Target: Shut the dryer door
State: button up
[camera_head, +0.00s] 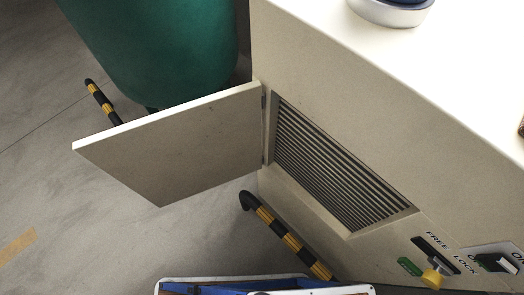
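The dryer door (175,140) is a flat beige panel hinged at its right edge to the beige cabinet (460,170). It stands wide open, swung out to the left. The opening beside the hinge shows a dark slatted grille (335,170) in a recessed frame. My gripper is not in view.
A green rounded tank (160,45) stands behind the door. Black-and-yellow striped bars (290,240) (103,103) are near the floor. A blue-lined tray (230,287) is at the bottom edge. A yellow knob (433,278) and a black switch (492,262) sit at lower right. Floor at left is clear.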

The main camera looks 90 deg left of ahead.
aim_at(167, 156)
jog(key=z, duration=0.6)
jog(key=k, duration=2.65)
jog(key=u, duration=0.45)
jog(key=k, duration=0.6)
jog(key=u, duration=1)
jog(key=i, duration=0.45)
jog(key=z, duration=0.1)
